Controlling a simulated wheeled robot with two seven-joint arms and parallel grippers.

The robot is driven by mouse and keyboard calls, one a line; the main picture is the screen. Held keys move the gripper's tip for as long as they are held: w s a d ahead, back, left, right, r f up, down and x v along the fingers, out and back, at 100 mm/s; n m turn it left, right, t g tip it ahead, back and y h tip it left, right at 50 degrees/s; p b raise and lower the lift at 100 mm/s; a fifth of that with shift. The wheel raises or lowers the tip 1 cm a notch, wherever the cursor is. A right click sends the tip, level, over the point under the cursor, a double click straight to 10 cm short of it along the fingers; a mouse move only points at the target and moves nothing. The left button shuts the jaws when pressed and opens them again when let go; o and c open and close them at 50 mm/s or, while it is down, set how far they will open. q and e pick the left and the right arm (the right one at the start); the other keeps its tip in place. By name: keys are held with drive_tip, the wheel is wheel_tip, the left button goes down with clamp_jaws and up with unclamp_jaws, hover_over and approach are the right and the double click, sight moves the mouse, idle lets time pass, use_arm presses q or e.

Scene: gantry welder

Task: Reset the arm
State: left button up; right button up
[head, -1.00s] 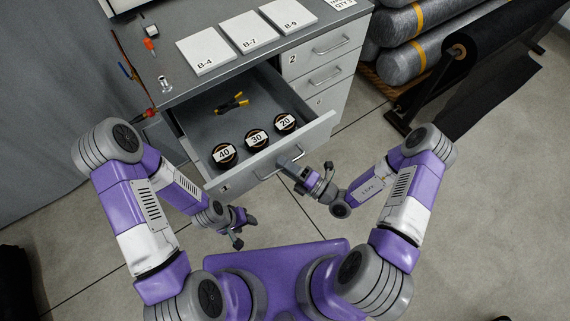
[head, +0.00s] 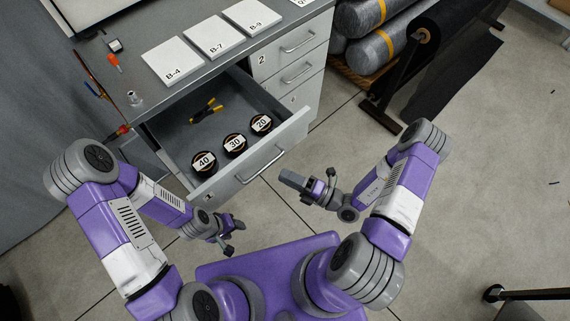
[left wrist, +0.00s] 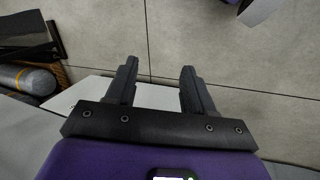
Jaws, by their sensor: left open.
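My left gripper (head: 236,237) is in front of the open drawer's left end, over the floor, apart from the drawer. In the left wrist view its two dark fingers (left wrist: 158,78) stand apart with nothing between them. My right gripper (head: 291,180) is right of the drawer handle (head: 262,165), with a small gap to it. Its fingers overlap in this view, so I cannot tell if they are open. The drawer (head: 233,178) stands pulled out. It holds three dark round spools labelled 40 (head: 204,162), 30 (head: 235,144) and 20 (head: 261,124), and yellow-black pliers (head: 206,111).
White blocks B-4 (head: 174,61), B-7 (head: 214,37) and B-9 (head: 249,16) lie on the bench top, with small tools at its left edge. Grey rolls (head: 372,65) and a black roll stand (head: 383,110) are at the upper right. The floor at right is mostly clear.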

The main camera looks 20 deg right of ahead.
drive_tip(key=s+a+f+n+g+h, duration=0.1)
drive_tip(key=s+a+f+n+g, duration=0.25)
drive_tip(key=s+n+g, duration=0.5)
drive_tip(key=s+a+f+n+g+h, duration=0.1)
drive_tip(key=s+a+f+n+g, duration=0.4)
drive_tip(key=n+g, duration=0.55)
drive_tip(key=s+d+f+n+t+h, duration=0.1)
drive_tip(key=s+d+f+n+h, duration=0.3)
drive_tip(key=n, duration=0.5)
drive_tip(key=w+d+n+t+h, duration=0.3)
drive_tip(key=w+n+t+h, duration=0.2)
drive_tip(key=w+n, duration=0.4)
drive_tip(key=n, duration=0.3)
drive_tip(key=shift+w+n+t, duration=0.3)
drive_tip(key=shift+t, duration=0.1)
